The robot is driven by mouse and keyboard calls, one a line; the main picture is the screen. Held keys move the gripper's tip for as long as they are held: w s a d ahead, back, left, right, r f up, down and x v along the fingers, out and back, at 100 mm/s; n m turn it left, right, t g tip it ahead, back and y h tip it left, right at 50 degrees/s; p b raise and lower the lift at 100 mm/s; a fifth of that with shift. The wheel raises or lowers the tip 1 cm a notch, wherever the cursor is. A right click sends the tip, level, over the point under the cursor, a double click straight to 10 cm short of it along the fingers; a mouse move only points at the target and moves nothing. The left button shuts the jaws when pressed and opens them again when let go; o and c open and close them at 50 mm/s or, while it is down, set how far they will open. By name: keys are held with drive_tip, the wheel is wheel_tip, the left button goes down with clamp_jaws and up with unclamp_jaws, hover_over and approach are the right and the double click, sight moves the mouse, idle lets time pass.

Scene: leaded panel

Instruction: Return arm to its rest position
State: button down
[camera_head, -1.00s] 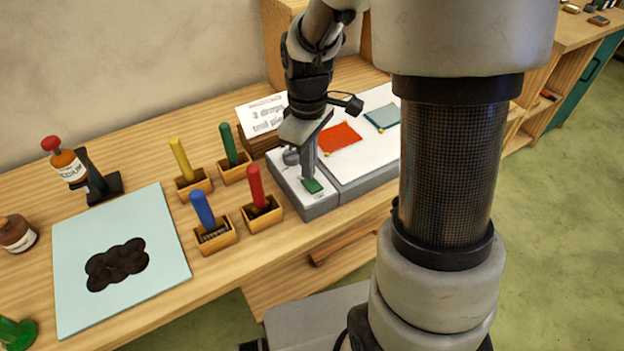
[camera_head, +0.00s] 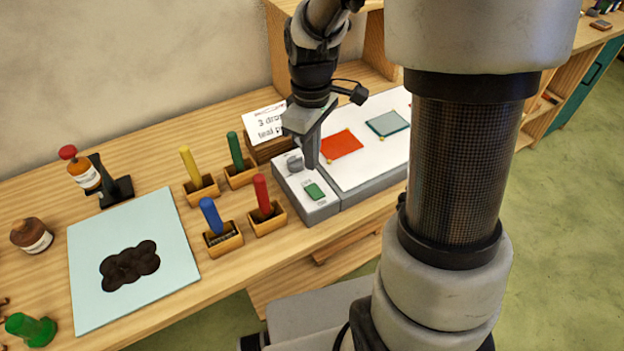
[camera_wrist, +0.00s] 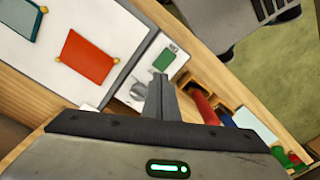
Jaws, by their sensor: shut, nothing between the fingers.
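My gripper (camera_head: 311,160) hangs pointing down over the grey control box at the left end of the white panel board. Its fingers are together with nothing between them. In the wrist view my gripper (camera_wrist: 163,85) shows shut in front of the control box. A green button (camera_head: 314,191) and a grey knob (camera_head: 294,163) sit on the box; the fingertips are above and just behind the button, apart from it. The board (camera_head: 372,160) carries a red glass piece (camera_head: 341,145) and a pale teal piece (camera_head: 387,123). My arm rises from the gripper toward the top of the view.
Wooden holders with yellow (camera_head: 189,164), green (camera_head: 235,150), blue (camera_head: 211,215) and red (camera_head: 262,194) sticks stand left of the box. A pale mat (camera_head: 95,235) with a dark blob, bottles and a card (camera_head: 265,124) are nearby. A wooden shelf stands behind my arm.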

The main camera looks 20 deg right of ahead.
drive_tip(key=s+r+m+t+p, duration=0.2)
drive_tip(key=s+r, duration=0.5)
drive_tip(key=r, duration=0.4)
drive_tip(key=s+r+m+t+p, duration=0.3)
drive_tip(key=s+r+m, duration=0.4)
drive_tip(key=r, duration=0.4)
drive_tip(key=shift+s+d+t+p, duration=0.2)
drive_tip(key=shift+t+p, duration=0.1)
drive_tip(key=shift+p, duration=0.15)
drive_tip(key=shift+r, duration=0.1)
